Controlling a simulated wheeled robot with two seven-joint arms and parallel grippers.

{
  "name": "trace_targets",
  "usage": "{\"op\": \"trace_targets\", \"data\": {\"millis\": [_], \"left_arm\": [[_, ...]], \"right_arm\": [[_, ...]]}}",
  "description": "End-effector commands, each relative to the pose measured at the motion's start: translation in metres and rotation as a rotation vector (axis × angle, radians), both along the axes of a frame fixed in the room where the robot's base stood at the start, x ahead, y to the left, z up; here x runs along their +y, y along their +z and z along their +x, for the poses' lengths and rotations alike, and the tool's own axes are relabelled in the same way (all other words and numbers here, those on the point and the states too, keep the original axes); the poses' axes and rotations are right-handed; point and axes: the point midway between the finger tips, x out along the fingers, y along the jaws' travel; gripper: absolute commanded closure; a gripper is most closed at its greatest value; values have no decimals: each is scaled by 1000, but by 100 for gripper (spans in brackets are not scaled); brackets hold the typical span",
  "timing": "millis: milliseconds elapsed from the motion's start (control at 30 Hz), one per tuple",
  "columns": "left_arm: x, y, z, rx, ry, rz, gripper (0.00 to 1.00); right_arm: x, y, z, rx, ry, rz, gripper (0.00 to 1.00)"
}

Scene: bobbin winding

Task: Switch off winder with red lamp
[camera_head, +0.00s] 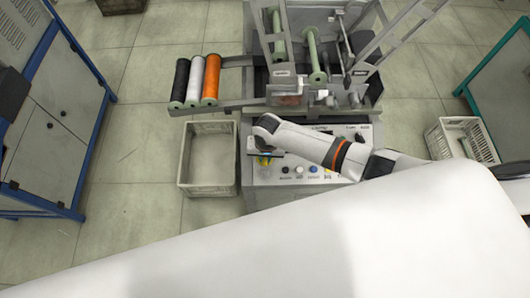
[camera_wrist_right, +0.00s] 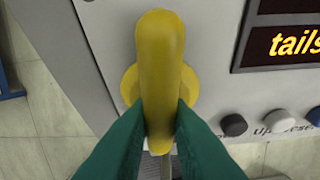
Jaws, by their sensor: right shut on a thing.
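The winder (camera_head: 316,50) stands ahead with a grey control panel (camera_head: 290,175) on its near side. A yellow switch handle (camera_wrist_right: 160,60) on a round yellow base sits at the panel's left part. It points up the picture in the right wrist view. My right gripper (camera_wrist_right: 161,112) has green fingers shut on the lower part of this handle, one on each side. In the head view my right arm reaches in from the right over the panel and hides part of it. I cannot make out a lit red lamp. My left gripper is out of view.
Beside the handle are a dark button (camera_wrist_right: 233,125), a blue button (camera_wrist_right: 314,116) and a display (camera_wrist_right: 285,42) reading "tails". Black, white and orange rolls (camera_head: 211,80) lie on the winder's left rack. An empty crate (camera_head: 186,165) stands left of the panel; another crate (camera_head: 438,140) is right.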

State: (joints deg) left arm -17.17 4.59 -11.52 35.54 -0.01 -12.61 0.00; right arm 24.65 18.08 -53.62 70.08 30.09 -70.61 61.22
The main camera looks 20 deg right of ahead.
Motion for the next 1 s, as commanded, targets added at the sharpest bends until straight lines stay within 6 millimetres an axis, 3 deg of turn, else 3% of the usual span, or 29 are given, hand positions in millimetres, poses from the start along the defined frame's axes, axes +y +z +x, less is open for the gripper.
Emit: {"op": "trace_targets", "data": {"millis": [500,1000], "left_arm": [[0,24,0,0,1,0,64],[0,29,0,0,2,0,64]], "right_arm": [[1,1,-1,55,404,-180,100],[0,-1,0,74,570,-254,100]]}}
